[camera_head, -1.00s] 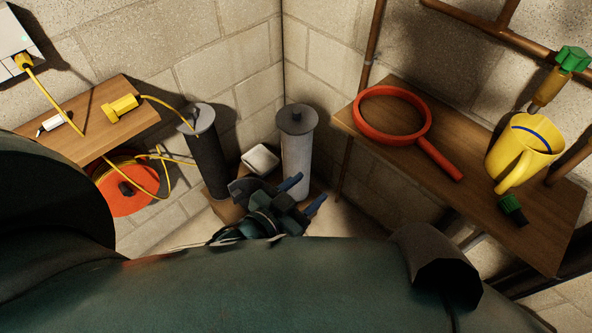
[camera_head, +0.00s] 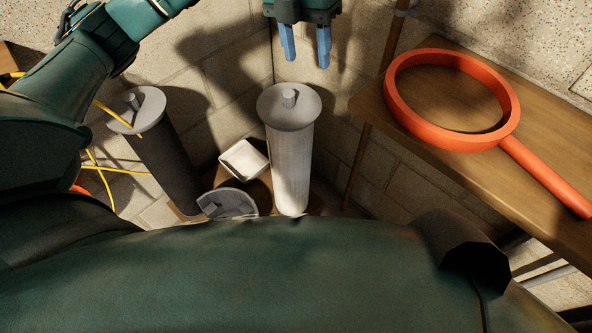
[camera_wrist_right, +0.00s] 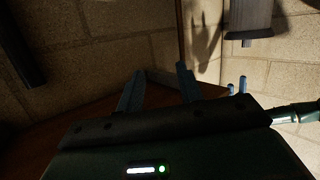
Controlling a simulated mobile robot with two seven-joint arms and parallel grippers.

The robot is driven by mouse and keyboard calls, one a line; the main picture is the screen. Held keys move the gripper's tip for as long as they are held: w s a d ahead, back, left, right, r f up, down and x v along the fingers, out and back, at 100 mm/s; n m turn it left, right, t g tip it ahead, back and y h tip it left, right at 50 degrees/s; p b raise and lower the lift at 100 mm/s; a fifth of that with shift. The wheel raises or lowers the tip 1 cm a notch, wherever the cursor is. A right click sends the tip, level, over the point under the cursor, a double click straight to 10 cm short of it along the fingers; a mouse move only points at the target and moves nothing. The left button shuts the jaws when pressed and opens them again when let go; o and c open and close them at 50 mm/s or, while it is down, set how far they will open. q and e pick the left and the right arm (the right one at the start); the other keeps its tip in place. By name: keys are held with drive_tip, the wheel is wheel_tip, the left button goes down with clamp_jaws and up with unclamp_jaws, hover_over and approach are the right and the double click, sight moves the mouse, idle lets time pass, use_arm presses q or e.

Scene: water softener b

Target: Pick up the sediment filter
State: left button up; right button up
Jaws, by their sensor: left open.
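The pale ribbed cylinder (camera_head: 291,165), apparently the sediment filter, stands upright in the corner with a round grey cap and a small knob. It also shows upside down at the top right of the right wrist view (camera_wrist_right: 249,14). My left gripper (camera_head: 305,58) is open and empty, its blue fingers pointing down above the filter's cap, apart from it. The right gripper (camera_wrist_right: 158,85) shows in its dim wrist view with fingers spread and nothing visible between them. The filter's foot is partly hidden by my body.
A dark cylinder (camera_head: 168,165) with a grey cap stands left of the filter. A white square dish (camera_head: 243,160) and a grey rounded part (camera_head: 229,204) lie between them. A wooden shelf (camera_head: 545,100) with a red ring-shaped wrench (camera_head: 398,105) is at the right. A yellow cable (camera_head: 112,114) hangs at the left.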

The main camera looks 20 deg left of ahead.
use_arm(q)
drive_tip(key=w+a+n+y+b, duration=0.1)
drive_tip(key=w+a+y, duration=0.1)
drive_tip(key=a, duration=0.2)
drive_tip(key=b, duration=0.2)
hover_over(289, 93)
drive_tip(key=shift+t, duration=0.3)
wheel_tip(289, 93, down, 8)
drive_tip(key=shift+d+r, duration=0.1)
drive_tip(key=shift+r, duration=0.1)
wheel_tip(289, 93, down, 4)
drive_tip(key=shift+f+b, duration=0.2)
drive_tip(key=shift+b, duration=0.55)
drive_tip(key=shift+f, duration=0.4)
use_arm(e)
drive_tip(key=a+n+t+y, duration=0.1)
drive_tip(key=w+f+n+t+y, duration=0.1)
drive_tip(key=shift+w+a+t, duration=0.1)
drive_tip(key=shift+a+t, duration=0.2)
drive_tip(key=shift+a, duration=0.05)
use_arm(q)
clamp_jaws()
drive_tip(key=shift+r, duration=0.1)
